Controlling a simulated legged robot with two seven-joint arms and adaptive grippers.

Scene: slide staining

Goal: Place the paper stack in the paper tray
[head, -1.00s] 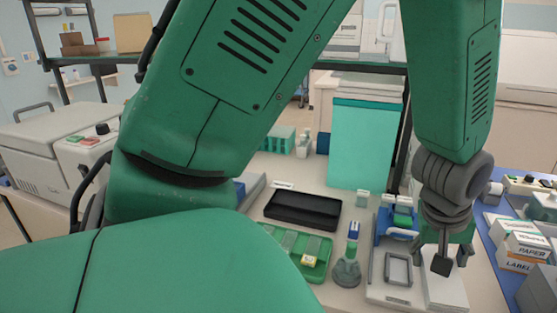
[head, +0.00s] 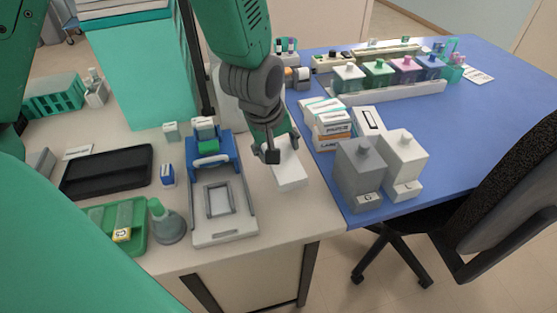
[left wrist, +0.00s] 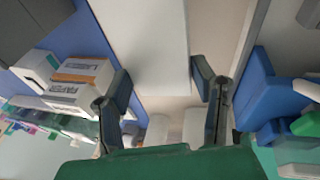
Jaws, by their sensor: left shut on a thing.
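My left gripper (head: 270,157) points down at the right end of the pale counter. It is shut on a white paper stack (head: 288,172), a flat white block whose near end shows beside the fingers. In the left wrist view the stack (left wrist: 150,45) lies between the two fingers (left wrist: 162,82). I cannot tell whether it touches the counter. Just left of it is a pale tray-like base (head: 223,236) with a grey rectangular frame and a blue part at its back; I cannot tell whether this is the paper tray. My right gripper is not in view.
The counter's front edge is close.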

